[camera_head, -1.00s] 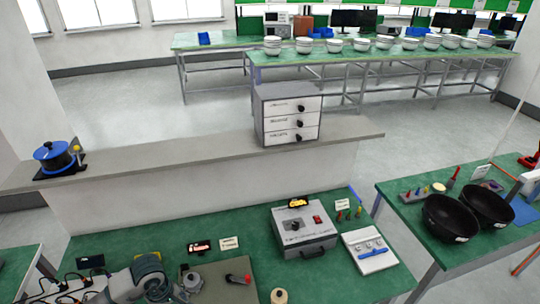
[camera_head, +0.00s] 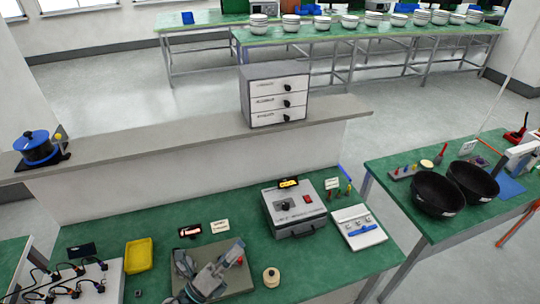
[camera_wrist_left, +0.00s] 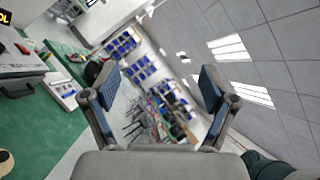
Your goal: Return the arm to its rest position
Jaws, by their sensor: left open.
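My left gripper (camera_head: 234,252) shows at the lower middle of the head view, above a grey-brown board (camera_head: 240,283) on the green bench. The left wrist view shows its two blue-padded fingers (camera_wrist_left: 160,88) spread apart with nothing between them. That view looks out across the room and ceiling, with the bench at its left. The arm hides part of the board and what is on it. My right gripper is in neither view.
Around the left arm are a yellow tray (camera_head: 139,256), a cable board (camera_head: 72,287), a cream spool (camera_head: 271,277) and a grey powered box (camera_head: 296,210). A white panel (camera_head: 358,228) lies farther right. Bare green bench top lies below the box.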

